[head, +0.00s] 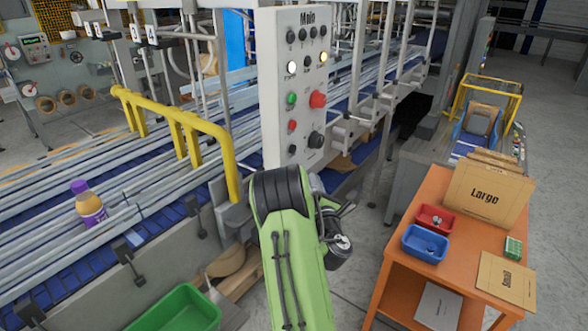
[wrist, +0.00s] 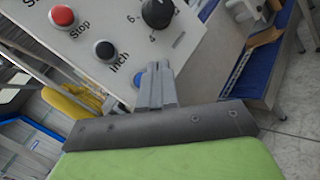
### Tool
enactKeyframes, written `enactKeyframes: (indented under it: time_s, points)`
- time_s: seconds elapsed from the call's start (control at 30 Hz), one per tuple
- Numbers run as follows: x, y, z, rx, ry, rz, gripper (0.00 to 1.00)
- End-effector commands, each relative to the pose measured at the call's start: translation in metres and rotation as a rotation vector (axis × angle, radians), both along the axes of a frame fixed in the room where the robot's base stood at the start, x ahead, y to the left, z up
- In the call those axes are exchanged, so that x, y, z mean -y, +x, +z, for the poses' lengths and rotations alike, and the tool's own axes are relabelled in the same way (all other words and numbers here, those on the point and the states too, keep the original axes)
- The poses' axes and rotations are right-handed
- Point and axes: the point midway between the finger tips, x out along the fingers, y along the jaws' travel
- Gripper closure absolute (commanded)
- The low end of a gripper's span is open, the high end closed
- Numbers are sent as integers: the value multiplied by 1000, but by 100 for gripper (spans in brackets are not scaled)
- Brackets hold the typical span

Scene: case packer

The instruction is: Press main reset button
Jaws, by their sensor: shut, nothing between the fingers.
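The white control panel headed "Main" (head: 283,140) stands upright in the middle of the head view, with several buttons and lamps. In the wrist view, the panel (wrist: 118,22) shows a red Stop button (wrist: 62,15), a black Inch button (wrist: 104,50), a black dial knob (wrist: 157,12) and, low down, a blue button (wrist: 138,80). The blue button's label is hidden. My gripper (wrist: 155,70) is shut and empty, its fingertips overlapping the blue button's right side; I cannot tell whether they touch. In the head view my green arm hides the gripper and the panel's lower edge.
A yellow guard rail (head: 185,130) and conveyor lie left of the panel. An orange table (head: 400,275) with a red bin (head: 436,218), a blue bin (head: 425,243) and cardboard stands at right. A green crate (head: 178,312) is at lower left.

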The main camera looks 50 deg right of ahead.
Motion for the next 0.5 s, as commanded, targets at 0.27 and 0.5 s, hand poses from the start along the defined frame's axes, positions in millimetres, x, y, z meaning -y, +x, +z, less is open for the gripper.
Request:
enactKeyframes:
  time_s: [0.27,0.5]
  points:
    - [-3,28,1,-1,0,0,100]
    - [-3,30,0,0,0,0,100]
